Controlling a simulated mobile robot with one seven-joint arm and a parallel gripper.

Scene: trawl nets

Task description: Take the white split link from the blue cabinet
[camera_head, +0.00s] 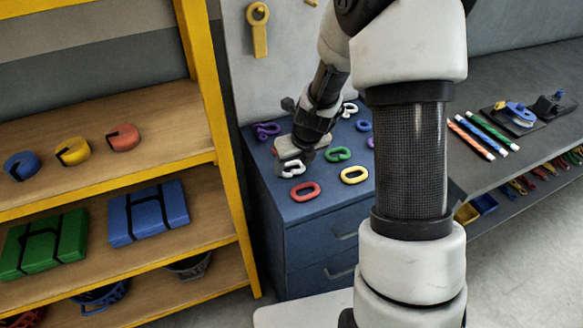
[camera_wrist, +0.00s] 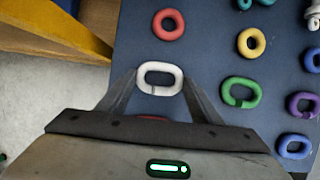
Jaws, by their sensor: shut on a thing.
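The white split link (camera_wrist: 160,78) is a pale oval ring with a narrow gap, between the two fingers of my gripper (camera_wrist: 160,82) in the wrist view. My gripper is shut on it, with a finger at each side. In the head view my gripper (camera_head: 292,158) is low over the left part of the blue cabinet's top, and the white link (camera_head: 292,170) shows just below it. I cannot tell whether the link touches the top. The blue cabinet (camera_head: 325,208) has drawers; its top also shows in the wrist view (camera_wrist: 200,60).
Near the held link lie a red link (camera_head: 305,191), a yellow link (camera_head: 354,174), a green split link (camera_head: 338,154) and a purple link (camera_head: 267,130). Another white piece (camera_head: 348,109) lies farther back. A yellow-framed shelf (camera_head: 215,120) stands close on the left.

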